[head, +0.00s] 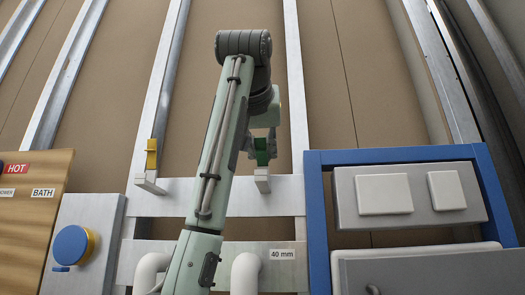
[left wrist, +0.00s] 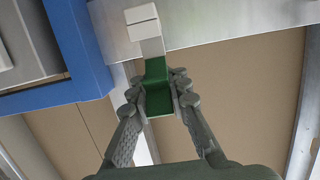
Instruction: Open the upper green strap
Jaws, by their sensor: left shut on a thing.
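The green strap (head: 262,158) sits at a pale bracket (head: 262,181) on the upper horizontal rail, in the head view. It also shows in the left wrist view (left wrist: 157,92), with a pale block (left wrist: 143,20) at its far end. My left gripper (head: 263,146) reaches up to it, with the arm hiding part of the wall behind. In the left wrist view the two fingers (left wrist: 158,98) lie on either side of the green strap and are shut on it. My right gripper is in neither view.
A yellow strap (head: 151,156) sits on a similar bracket to the left. A blue frame (head: 315,215) with a grey switch plate (head: 412,192) stands close on the right.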

